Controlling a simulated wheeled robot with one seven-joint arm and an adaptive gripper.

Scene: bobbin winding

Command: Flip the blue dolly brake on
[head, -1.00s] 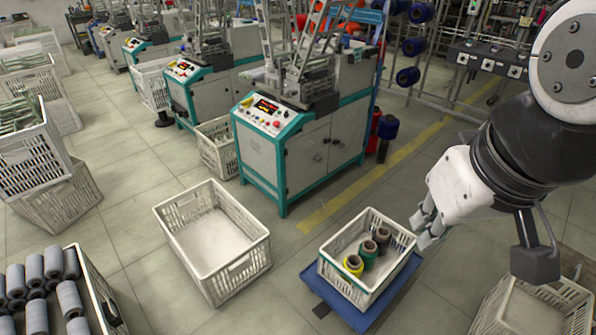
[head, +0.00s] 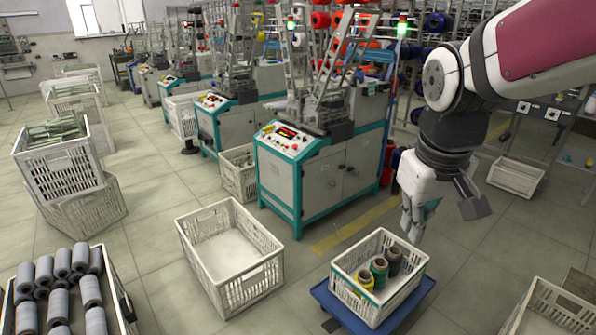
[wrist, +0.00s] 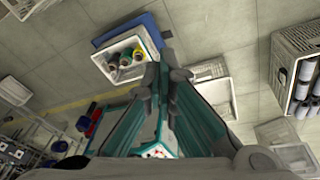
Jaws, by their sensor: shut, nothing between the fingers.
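The blue dolly (head: 350,313) stands on the floor at the lower middle right of the head view, under a white crate (head: 340,283). The crate holds a yellow spool (head: 366,278), a green spool (head: 379,268) and a dark spool (head: 394,260). The dolly also shows in the wrist view (wrist: 102,40). A small dark piece (head: 331,325) sticks out at the dolly's near left edge; I cannot tell whether it is the brake or how it is set. My gripper (head: 411,238) is shut and empty, pointing down beyond the crate's far right corner, apart from it.
An empty white crate (head: 262,246) stands left of the dolly. A winding machine (head: 300,185) is behind. A crate of grey bobbins (head: 115,290) is at lower left, another crate (head: 540,310) at lower right.

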